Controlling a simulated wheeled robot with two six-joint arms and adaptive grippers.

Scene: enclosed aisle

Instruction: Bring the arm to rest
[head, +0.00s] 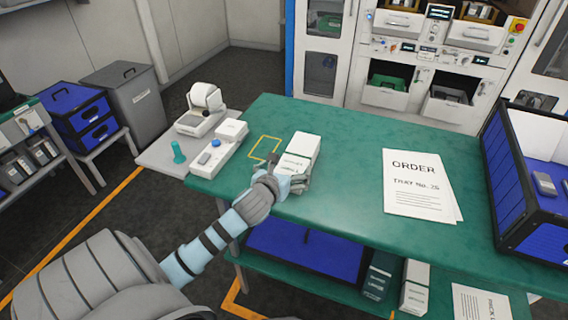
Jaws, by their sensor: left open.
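My left arm comes in from the lower left, and its gripper (278,172) is over the near left edge of the green table (352,140). The gripper is open, with its fingers spread just in front of a white box (303,145) with printed text. The lower part of the box is partly hidden by the fingers, and I cannot tell whether they touch it. My right gripper is not in view.
A yellow outlined square (264,148) is left of the box. Order sheets (416,185) lie right of it. A blue crate (535,215) stands at the right end. A label printer (203,105) stands on a side table. A lower shelf holds boxes (414,285).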

